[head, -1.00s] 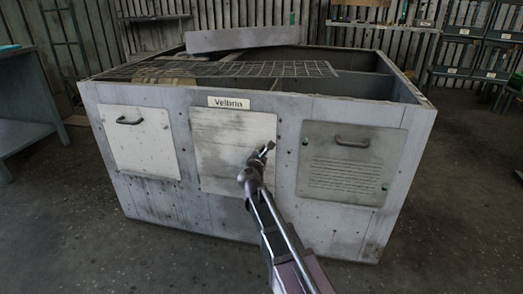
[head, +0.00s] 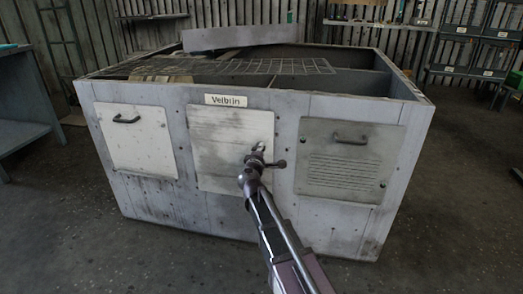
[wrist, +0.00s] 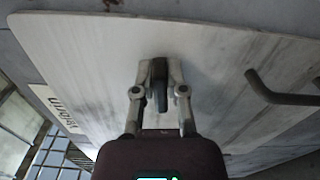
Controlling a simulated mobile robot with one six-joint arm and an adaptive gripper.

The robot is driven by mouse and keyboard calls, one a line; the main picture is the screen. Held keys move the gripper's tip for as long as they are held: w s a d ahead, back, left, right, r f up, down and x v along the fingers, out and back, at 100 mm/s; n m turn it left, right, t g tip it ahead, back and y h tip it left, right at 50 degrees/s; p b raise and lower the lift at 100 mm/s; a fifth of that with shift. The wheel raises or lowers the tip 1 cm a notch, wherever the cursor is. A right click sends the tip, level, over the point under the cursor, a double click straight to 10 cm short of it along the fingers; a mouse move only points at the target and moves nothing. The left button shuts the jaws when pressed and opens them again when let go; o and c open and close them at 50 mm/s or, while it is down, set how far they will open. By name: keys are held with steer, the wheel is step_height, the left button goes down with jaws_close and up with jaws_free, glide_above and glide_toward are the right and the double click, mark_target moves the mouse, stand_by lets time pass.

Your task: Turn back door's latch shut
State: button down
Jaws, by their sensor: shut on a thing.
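The pale middle door (head: 225,142), under a nameplate, is closed flat on the front of a grey metal housing. My gripper (head: 259,150) is at the right part of this door in the head view. In the wrist view my gripper (wrist: 160,82) has its two fingers shut on a dark, narrow latch (wrist: 160,98), one finger on each side. The latch stands close to one edge of the door. In the head view my gripper mostly hides it. A dark bar handle (wrist: 285,95) is on the same door in the wrist view, apart from my fingers.
A left panel with a handle (head: 136,142) and a grey right panel with slots and a handle (head: 350,160) flank the door. A wire mesh (head: 240,67) lies over the housing's top. A bench (head: 22,125) stands at left; the floor in front is clear.

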steer(key=shift+f+m, duration=0.1)
steer(key=shift+m, duration=0.8)
steer(key=c, duration=0.7)
jaws_free()
steer(key=shift+s, duration=0.15)
steer(key=v, duration=1.1)
steer(key=shift+s, duration=0.35)
